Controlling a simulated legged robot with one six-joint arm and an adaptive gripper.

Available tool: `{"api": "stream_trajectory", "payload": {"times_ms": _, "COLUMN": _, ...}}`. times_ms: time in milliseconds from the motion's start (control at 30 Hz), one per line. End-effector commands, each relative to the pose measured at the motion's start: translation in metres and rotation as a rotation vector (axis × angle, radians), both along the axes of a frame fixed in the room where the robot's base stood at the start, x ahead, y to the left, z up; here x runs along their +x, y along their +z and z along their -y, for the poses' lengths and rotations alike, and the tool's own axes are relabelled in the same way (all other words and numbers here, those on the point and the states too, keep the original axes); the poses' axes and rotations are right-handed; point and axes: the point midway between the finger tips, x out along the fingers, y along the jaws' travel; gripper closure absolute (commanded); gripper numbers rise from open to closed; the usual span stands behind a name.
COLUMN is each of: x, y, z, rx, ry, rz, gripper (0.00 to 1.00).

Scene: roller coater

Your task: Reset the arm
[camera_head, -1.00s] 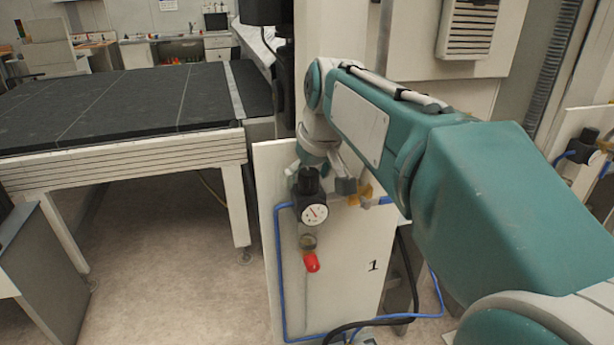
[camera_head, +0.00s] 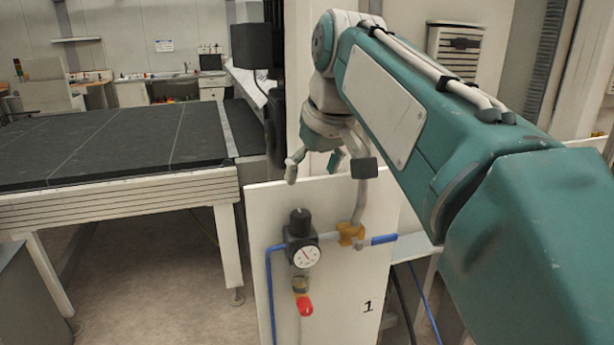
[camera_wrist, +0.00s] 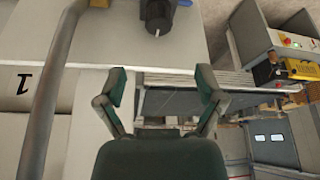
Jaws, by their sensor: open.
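My gripper (camera_head: 316,166) hangs at the end of my teal arm in the head view, above the top edge of the white panel marked 1. Its fingers are apart and nothing is between them. In the wrist view my gripper (camera_wrist: 161,82) also shows two spread teal fingers with an empty gap. The pressure regulator with its round gauge (camera_head: 310,255) is on the panel below my gripper, apart from it. In the wrist view the regulator's black knob (camera_wrist: 158,14) is beyond the fingertips.
The white panel (camera_head: 340,290) carries a brass valve fitting (camera_head: 350,234), a grey pipe (camera_head: 361,200) close beside my gripper, and blue hoses (camera_head: 384,239). A dark-topped table (camera_head: 90,145) stands at left. Clear floor (camera_head: 150,270) shows below it.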

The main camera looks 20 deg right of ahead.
Motion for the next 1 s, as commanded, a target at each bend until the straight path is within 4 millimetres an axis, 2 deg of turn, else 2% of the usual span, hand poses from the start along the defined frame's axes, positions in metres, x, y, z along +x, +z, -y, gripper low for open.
{"api": "stream_trajectory", "payload": {"times_ms": 233, "x": -0.001, "y": -0.001, "z": 0.0, "rx": 0.0, "ry": -0.001, "rz": 0.001, "gripper": 0.13}}
{"api": "stream_trajectory", "payload": {"times_ms": 367, "x": -0.013, "y": -0.012, "z": -0.002, "rx": 0.001, "ry": -0.02, "rz": 0.006, "gripper": 0.13}}
{"api": "stream_trajectory", "payload": {"times_ms": 467, "x": -0.032, "y": -0.033, "z": -0.004, "rx": 0.001, "ry": -0.051, "rz": 0.015, "gripper": 0.13}}
{"api": "stream_trajectory", "payload": {"times_ms": 667, "x": -0.077, "y": -0.086, "z": -0.007, "rx": 0.001, "ry": -0.116, "rz": 0.043, "gripper": 0.13}}
{"api": "stream_trajectory", "payload": {"times_ms": 1000, "x": -0.151, "y": -0.194, "z": -0.009, "rx": 0.008, "ry": -0.203, "rz": 0.089, "gripper": 0.13}}
